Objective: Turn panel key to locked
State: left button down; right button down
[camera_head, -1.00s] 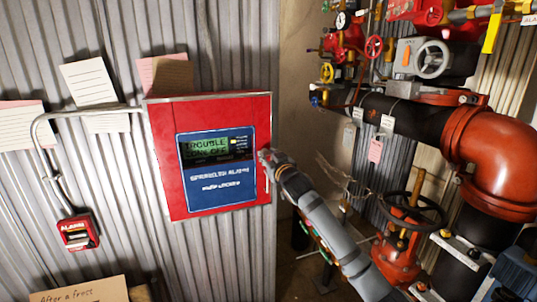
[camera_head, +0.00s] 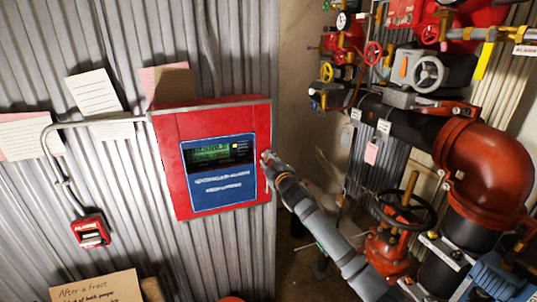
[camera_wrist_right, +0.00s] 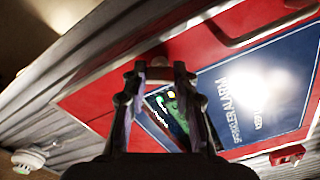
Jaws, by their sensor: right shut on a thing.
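The red alarm panel (camera_head: 178,160) hangs on the corrugated wall, with a blue face (camera_head: 225,196) and a dark green display (camera_head: 210,153). My right gripper (camera_head: 266,160) is at the panel's right edge, beside the display. My left gripper is not in view.
Dark and red pipework (camera_head: 490,170) with valves and a black handwheel (camera_head: 405,210) stands at right. A small red alarm box (camera_head: 91,232) and paper notes (camera_head: 94,92) are on the wall at left. A cardboard sign (camera_head: 98,288) is at lower left.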

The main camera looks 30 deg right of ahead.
jog(key=n+p, duration=0.3)
jog(key=n, duration=0.1)
jog(key=shift+r, duration=0.15)
jog(key=shift+n+p, duration=0.7)
jog(key=shift+n, duration=0.3)
jog(key=shift+f, duration=0.2)
jog(key=c, duration=1)
grip_release()
jog(key=shift+c, duration=0.2)
jog(key=v, duration=1.2)
